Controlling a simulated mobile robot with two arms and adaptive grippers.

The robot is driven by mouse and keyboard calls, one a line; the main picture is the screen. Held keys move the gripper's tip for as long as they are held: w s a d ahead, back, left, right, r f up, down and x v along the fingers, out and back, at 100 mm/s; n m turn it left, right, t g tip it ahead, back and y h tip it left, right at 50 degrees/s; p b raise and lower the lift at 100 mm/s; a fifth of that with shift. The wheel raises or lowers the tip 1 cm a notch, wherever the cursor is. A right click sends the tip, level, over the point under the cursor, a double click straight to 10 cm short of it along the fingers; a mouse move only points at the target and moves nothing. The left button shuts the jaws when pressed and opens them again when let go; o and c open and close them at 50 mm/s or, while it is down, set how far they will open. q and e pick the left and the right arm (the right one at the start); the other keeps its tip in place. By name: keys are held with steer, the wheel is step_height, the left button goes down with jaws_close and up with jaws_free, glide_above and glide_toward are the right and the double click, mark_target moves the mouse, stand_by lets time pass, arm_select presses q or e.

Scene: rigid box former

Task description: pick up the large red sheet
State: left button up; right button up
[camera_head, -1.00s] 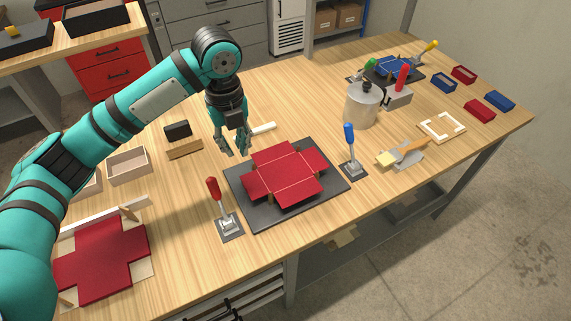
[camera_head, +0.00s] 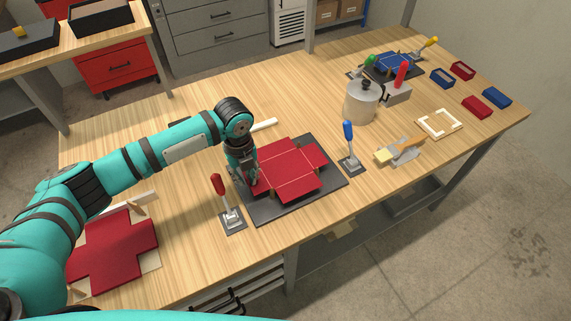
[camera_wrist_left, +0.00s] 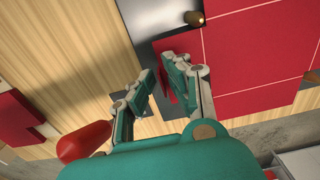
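A large red cross-shaped sheet with pale crease lines (camera_head: 286,168) lies raised over a dark plate (camera_head: 322,191) in the head view. It fills the right of the left wrist view (camera_wrist_left: 255,60). My left gripper (camera_head: 251,183) is at the sheet's left edge, pointing down. In the left wrist view its fingers (camera_wrist_left: 160,68) stand apart, with a narrow red flap of the sheet showing between them. I cannot tell whether they touch it. Plain red cross-shaped sheets (camera_head: 113,250) lie stacked at the table's left. My right gripper is not in view.
A red-handled clamp (camera_head: 225,205) stands close to my left gripper. A blue-handled clamp (camera_head: 350,150) stands right of the plate. A metal pot (camera_head: 362,103), a brush (camera_head: 400,151) and small red and blue boxes are farther right. The front table strip is clear.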

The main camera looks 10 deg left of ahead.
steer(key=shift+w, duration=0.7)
